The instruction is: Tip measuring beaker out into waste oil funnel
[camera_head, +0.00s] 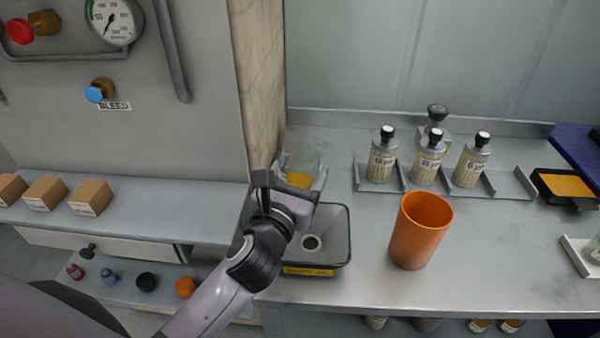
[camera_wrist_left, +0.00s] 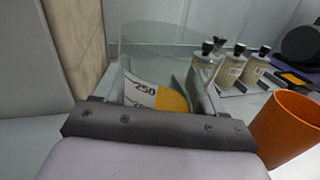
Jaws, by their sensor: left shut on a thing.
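The measuring beaker (camera_head: 301,164) is clear, with amber liquid low inside it. It shows just beyond my left gripper (camera_head: 292,182), which is shut on it. In the left wrist view the beaker (camera_wrist_left: 150,75) fills the middle, with a 250 mark and the amber liquid to the right of the mark. The gripper's body hides its lower part. The waste oil funnel (camera_head: 341,238) is a grey rectangular tray with a dark round drain and a yellow label on its front. It lies below and right of the gripper, partly behind my arm. My right gripper is not in view.
An orange cup (camera_head: 420,230) stands right of the funnel. Several labelled bottles (camera_head: 429,158) stand in a metal rack behind it. A tray with a yellow pad (camera_head: 567,187) is at the far right. A wall panel with a gauge (camera_head: 111,20) stands at left, above small boxes (camera_head: 90,197).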

